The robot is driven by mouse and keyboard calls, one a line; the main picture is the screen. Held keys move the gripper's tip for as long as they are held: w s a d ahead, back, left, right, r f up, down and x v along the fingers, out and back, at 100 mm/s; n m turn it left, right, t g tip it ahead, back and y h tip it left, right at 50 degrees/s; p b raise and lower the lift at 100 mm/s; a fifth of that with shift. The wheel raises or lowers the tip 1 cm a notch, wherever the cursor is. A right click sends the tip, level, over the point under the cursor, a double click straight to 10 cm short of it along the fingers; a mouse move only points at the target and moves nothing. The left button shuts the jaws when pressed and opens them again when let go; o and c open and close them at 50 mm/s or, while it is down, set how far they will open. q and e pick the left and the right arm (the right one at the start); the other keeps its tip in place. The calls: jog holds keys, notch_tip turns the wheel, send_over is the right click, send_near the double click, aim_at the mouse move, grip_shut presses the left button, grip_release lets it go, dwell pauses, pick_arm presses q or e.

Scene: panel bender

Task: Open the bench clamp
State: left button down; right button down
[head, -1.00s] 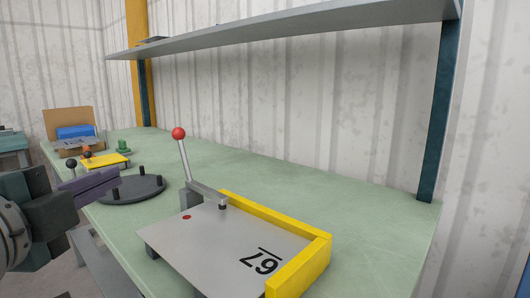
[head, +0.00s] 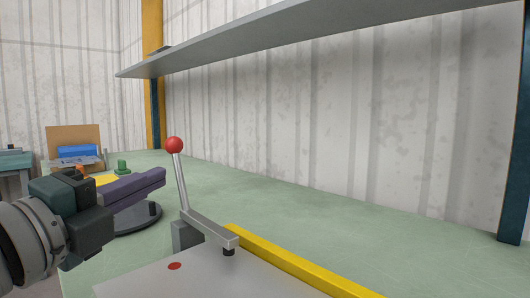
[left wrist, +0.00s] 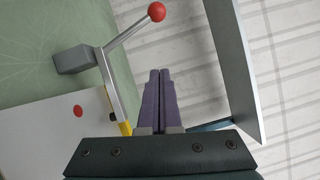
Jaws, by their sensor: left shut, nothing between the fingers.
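The bench clamp (head: 206,230) stands on the green bench at the corner of a grey metal plate (head: 190,276). Its handle (head: 181,182) stands nearly upright, leaning a little left, with a red ball (head: 174,145) on top. Its arm reaches over the plate, with a dark tip (head: 229,251) above or on it. The clamp also shows in the left wrist view (left wrist: 108,62), with the red ball (left wrist: 157,12) near the top. My left gripper (head: 164,176) is shut and empty, left of the handle and apart from it. My right gripper is not in view.
A yellow fence (head: 290,264) borders the plate. A dark round turntable (head: 138,219) sits behind my left gripper. A grey shelf (head: 300,30) hangs above the bench. The green bench top (head: 300,215) is clear behind the fence.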

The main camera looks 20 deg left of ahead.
pick_arm(q)
jog(key=w, duration=0.6)
jog(key=w+r+p, duration=0.1)
jog(key=w, duration=0.2)
jog(key=shift+w+a+r, duration=0.1)
jog(key=shift+w+a, duration=0.15)
jog(key=shift+w, duration=0.05)
jog(key=a, duration=0.3)
jog(key=shift+w+a+r, duration=0.2)
jog(key=shift+a+r, duration=0.05)
jog(key=shift+a, duration=0.1)
jog(key=shift+w+a+n+p, duration=0.1)
jog(key=shift+a+n+p, duration=0.2)
jog(key=shift+p, duration=0.15)
